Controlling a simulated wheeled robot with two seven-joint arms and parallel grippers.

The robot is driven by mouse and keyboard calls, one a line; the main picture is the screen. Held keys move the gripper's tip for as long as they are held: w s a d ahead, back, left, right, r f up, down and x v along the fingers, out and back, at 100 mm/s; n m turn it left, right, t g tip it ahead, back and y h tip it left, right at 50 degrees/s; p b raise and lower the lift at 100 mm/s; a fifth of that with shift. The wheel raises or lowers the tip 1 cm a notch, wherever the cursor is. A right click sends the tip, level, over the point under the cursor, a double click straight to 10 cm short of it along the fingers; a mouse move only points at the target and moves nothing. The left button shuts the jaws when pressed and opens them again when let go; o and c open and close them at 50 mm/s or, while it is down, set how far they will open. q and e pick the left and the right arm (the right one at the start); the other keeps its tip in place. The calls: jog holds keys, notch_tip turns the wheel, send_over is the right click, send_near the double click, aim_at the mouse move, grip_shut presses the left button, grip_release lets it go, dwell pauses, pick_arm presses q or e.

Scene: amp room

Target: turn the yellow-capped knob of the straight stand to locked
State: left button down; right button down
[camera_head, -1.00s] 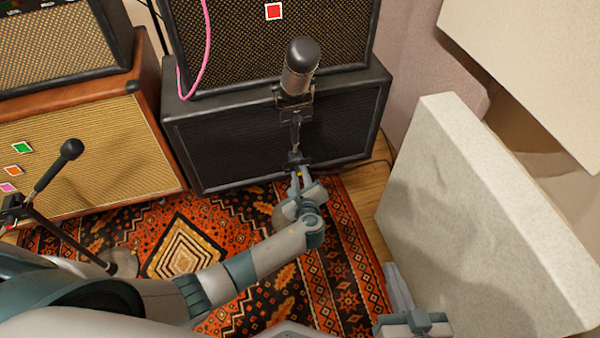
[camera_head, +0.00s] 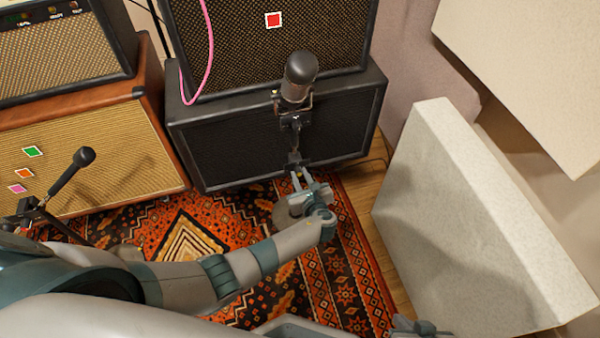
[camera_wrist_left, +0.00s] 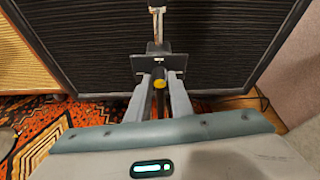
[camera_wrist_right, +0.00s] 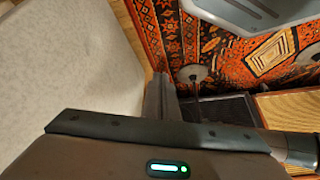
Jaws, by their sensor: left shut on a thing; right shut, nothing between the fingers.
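The straight stand carries a large dark microphone (camera_head: 298,78) on a bracket in front of the black speaker cabinet. Its yellow-capped knob (camera_wrist_left: 159,84) sits below a dark clamp block in the left wrist view, and shows small in the head view (camera_head: 299,174). My left gripper (camera_wrist_left: 161,90) is shut on the knob, one finger on each side with the yellow cap facing the camera. I cannot tell the knob's turn angle. My right gripper (camera_wrist_right: 160,92) is shut and empty, low beside the pale panel; only its top shows at the head view's bottom edge.
A second stand with a slim black microphone (camera_head: 72,172) leans at the left before the tan amplifier (camera_head: 120,150). The black cabinet (camera_head: 240,140) is close behind the straight stand. A thick pale panel (camera_head: 470,240) stands at the right. A patterned rug (camera_head: 345,265) covers the floor.

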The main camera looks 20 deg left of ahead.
pick_arm(q)
jog(key=shift+d+r+m+g+y+p, duration=0.15)
jog(key=shift+m+g+y+p, duration=0.2)
jog(key=shift+m, duration=0.65)
jog(key=shift+w+f+m+y, duration=0.1)
jog(key=shift+f+m+y, duration=0.1)
jog(key=shift+m+y, duration=0.45)
jog(key=shift+d+f+m+g+y, duration=0.1)
jog(key=shift+m+g+y, duration=0.25)
jog(key=shift+m, duration=0.4)
jog(key=shift+m+y, duration=0.25)
jog(key=shift+m, duration=0.25)
pick_arm(e)
jog(key=shift+s+d+f+g, duration=0.15)
jog(key=shift+s+d+g, duration=0.2)
jog(key=shift+d, duration=0.25)
jog(key=shift+s+a, duration=0.1)
jog(key=shift+a, duration=0.05)
